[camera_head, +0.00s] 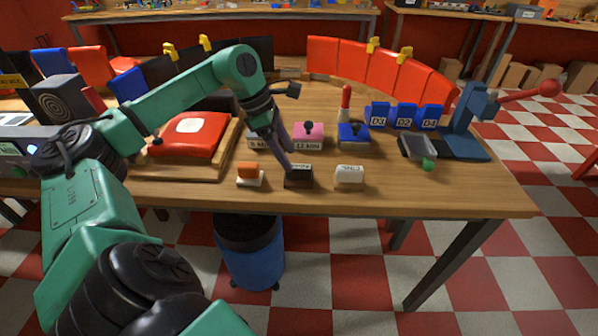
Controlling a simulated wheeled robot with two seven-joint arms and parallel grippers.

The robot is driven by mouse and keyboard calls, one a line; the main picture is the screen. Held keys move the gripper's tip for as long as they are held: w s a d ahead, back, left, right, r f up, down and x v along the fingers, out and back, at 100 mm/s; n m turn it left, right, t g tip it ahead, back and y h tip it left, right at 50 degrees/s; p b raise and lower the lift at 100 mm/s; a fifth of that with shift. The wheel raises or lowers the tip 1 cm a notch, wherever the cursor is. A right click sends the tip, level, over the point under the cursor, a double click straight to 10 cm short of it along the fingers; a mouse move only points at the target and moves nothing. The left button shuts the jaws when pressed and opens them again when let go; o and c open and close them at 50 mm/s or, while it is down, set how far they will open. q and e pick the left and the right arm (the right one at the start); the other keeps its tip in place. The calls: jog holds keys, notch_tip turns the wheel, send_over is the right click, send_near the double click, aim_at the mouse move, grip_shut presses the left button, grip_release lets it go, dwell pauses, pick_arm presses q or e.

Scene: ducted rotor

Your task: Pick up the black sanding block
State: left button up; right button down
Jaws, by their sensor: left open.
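The black sanding block (298,181) sits near the front edge of the wooden workbench (440,195), with a pale marking on its upper part. My left gripper (288,168) reaches down from above, its dark fingers open at the block's upper left. Whether the fingers touch the block or lie around it, I cannot tell. The fingers hide part of the block's left side. My right gripper is not in view.
An orange-and-white block (249,175) stands left of the black one, a white block (349,175) right. Behind are a pink-topped box (308,134) and a blue box (353,133). A blue press with a red-knobbed lever (470,120) stands at the right.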

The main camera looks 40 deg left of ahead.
aim_at(298, 166)
pick_arm(q)
jog(key=x, duration=0.2)
jog(key=p+x, duration=0.1)
jog(key=x, duration=0.2)
jog(key=shift+w+d+f, duration=0.15)
jog(key=shift+w+d, duration=0.15)
jog(key=shift+w, duration=0.05)
jog(key=shift+w+f, duration=0.1)
jog(key=shift+f, duration=0.2)
jog(key=shift+c, duration=0.6)
grip_shut()
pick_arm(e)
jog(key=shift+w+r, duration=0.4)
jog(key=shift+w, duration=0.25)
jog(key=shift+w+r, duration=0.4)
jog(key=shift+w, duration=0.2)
pick_arm(q)
jog(key=shift+r, duration=0.2)
